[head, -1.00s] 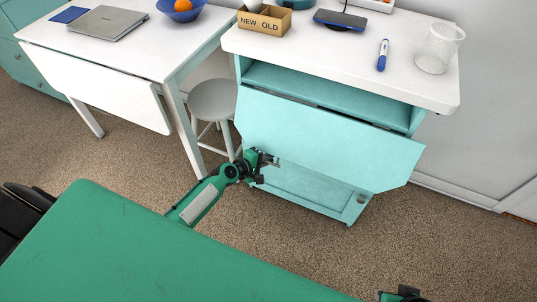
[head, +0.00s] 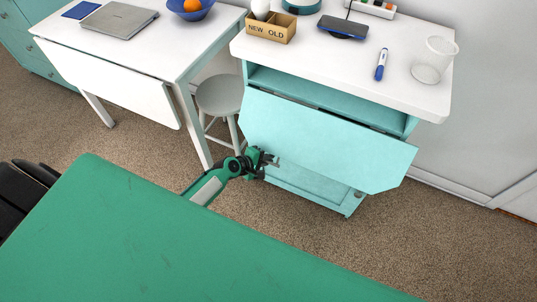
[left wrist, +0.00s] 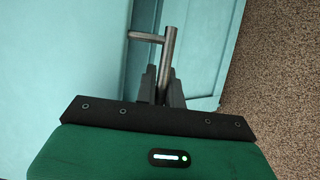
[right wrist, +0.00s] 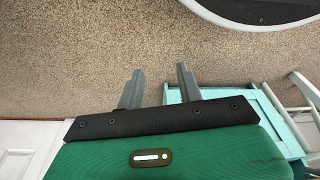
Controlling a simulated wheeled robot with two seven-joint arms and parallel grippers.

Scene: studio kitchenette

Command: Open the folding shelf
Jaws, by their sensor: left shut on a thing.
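The folding shelf (head: 325,142) is a turquoise flap on the front of a turquoise cabinet. It hangs down at a slant below the white top, over the upper part of the cabinet door. My left gripper (head: 270,160) is at the flap's lower left edge. In the left wrist view its fingers (left wrist: 161,88) are closed on a grey metal bar handle (left wrist: 169,45), in front of turquoise panels. My right gripper (right wrist: 159,88) shows only in its own wrist view, with its fingers apart and empty above the carpet.
The cabinet's white top (head: 300,60) holds a wooden box (head: 271,29), a blue pen-like item (head: 381,64) and a wire cup (head: 432,62). A grey stool (head: 220,97) and a white table (head: 150,45) stand left of the cabinet. Carpet is clear to the right.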

